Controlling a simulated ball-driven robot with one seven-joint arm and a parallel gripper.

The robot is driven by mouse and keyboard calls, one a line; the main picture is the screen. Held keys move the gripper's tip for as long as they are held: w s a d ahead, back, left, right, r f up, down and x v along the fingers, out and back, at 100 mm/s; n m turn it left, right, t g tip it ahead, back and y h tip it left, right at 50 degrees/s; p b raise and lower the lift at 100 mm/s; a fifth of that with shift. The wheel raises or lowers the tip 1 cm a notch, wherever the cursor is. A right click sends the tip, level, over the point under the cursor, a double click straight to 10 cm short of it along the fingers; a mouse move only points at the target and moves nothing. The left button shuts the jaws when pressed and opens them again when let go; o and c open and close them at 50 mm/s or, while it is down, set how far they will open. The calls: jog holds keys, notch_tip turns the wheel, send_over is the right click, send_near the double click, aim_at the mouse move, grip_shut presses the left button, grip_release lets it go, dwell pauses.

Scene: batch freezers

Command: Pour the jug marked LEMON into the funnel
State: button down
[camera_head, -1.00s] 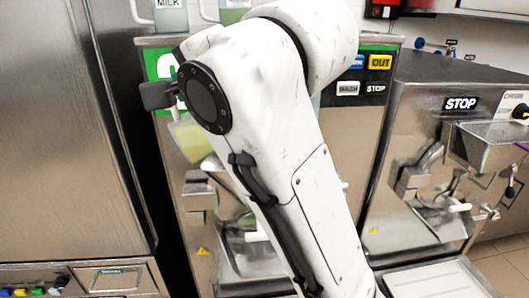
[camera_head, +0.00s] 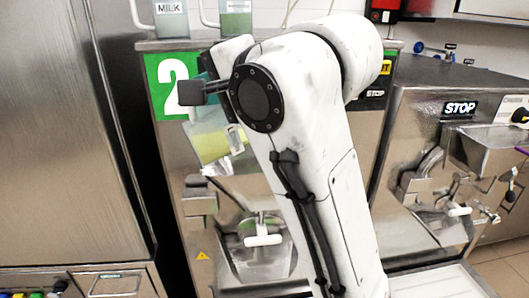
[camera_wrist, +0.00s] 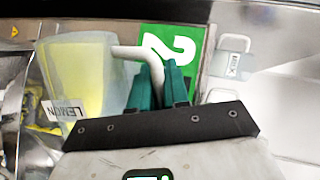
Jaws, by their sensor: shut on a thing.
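The LEMON jug (camera_wrist: 80,75) is a clear jug with yellow liquid, a white label and a white handle. My gripper (camera_wrist: 155,78), with green fingers, is shut on that handle in the wrist view. In the head view the jug (camera_head: 208,144) hangs tilted in front of the machine marked 2, partly behind my arm. My gripper is mostly hidden there; a bit of green shows above the jug. I cannot clearly make out the funnel in either view.
Machine 2's steel front (camera_head: 178,190) is close behind the jug. A MILK jug (camera_head: 171,20) and another jug (camera_head: 236,17) stand on its top. A STOP-marked machine (camera_head: 425,110) stands at right and a tall steel cabinet (camera_head: 50,130) at left.

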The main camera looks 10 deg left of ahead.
jog(key=shift+w+d, duration=0.15)
jog(key=shift+w+d+m, duration=0.15)
jog(key=shift+d+m, duration=0.05)
jog(key=shift+m, duration=0.1)
jog(key=shift+p, duration=0.35)
jog(key=shift+w+d+f+y, duration=0.1)
jog(key=shift+d+y, duration=0.1)
jog(key=shift+y, duration=0.1)
jog(key=shift+w+d+r+m+y+p, duration=0.5)
jog(key=shift+m+p, duration=0.3)
jog(key=shift+p, duration=0.5)
jog(key=shift+w+d+r+m, duration=0.2)
jog(key=shift+w+d+m, duration=0.15)
jog(key=shift+d+m, duration=0.2)
